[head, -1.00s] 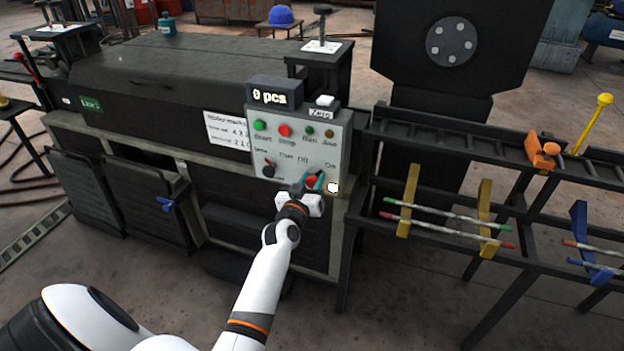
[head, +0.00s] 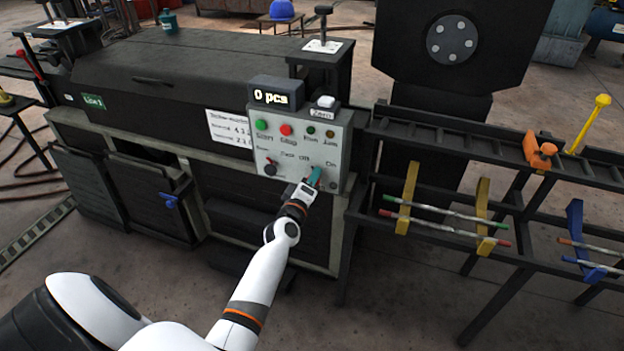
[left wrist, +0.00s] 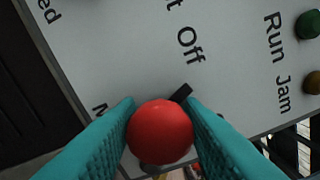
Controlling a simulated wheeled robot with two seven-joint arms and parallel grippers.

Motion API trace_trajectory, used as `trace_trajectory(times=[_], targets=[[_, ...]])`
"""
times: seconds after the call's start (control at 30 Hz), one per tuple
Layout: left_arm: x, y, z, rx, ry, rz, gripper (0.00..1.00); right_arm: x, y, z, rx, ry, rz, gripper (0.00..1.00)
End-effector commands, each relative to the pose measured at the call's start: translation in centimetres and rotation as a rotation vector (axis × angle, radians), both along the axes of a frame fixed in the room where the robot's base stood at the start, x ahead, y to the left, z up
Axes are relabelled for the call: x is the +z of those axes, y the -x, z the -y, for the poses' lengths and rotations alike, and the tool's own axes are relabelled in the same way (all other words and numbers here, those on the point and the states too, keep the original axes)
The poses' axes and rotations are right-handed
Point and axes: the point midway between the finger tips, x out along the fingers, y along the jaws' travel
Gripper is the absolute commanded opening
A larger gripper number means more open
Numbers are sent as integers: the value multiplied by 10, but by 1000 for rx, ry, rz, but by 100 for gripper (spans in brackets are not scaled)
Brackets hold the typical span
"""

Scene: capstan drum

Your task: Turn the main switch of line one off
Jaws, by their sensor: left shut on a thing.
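The grey control panel (head: 345,140) stands on the dark machine that carries a green "Line 1" sign (head: 93,102). In the left wrist view, the red round switch knob (left wrist: 160,131) sits between the teal fingers of my left gripper (left wrist: 160,128), which is shut on it. A black pointer (left wrist: 180,93) beside the knob slants up and right, roughly toward the "Off" label (left wrist: 189,42). In the head view, my left gripper (head: 314,177) is at the panel's lower right and hides the knob. My right gripper is not in view.
Green start (head: 260,125) and red stop (head: 286,130) buttons sit above on the panel, with a smaller knob (head: 270,169) at lower left. A counter (head: 275,94) reads "0 pcs". A dark rack (head: 450,232) with coloured rods stands at right.

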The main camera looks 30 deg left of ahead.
Motion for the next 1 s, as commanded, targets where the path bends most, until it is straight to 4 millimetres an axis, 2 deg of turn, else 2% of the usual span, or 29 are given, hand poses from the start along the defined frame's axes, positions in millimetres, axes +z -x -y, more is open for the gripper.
trace_trajectory(times=[0.2, 0.5, 1.0], targets=[[-2, 0, 0, 0, 177, 40, 12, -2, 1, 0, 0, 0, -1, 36], [-3, 1, 0, 0, 342, 79, 12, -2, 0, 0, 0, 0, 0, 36], [-4, 1, 0, 0, 412, 96, 12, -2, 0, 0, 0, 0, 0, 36]])
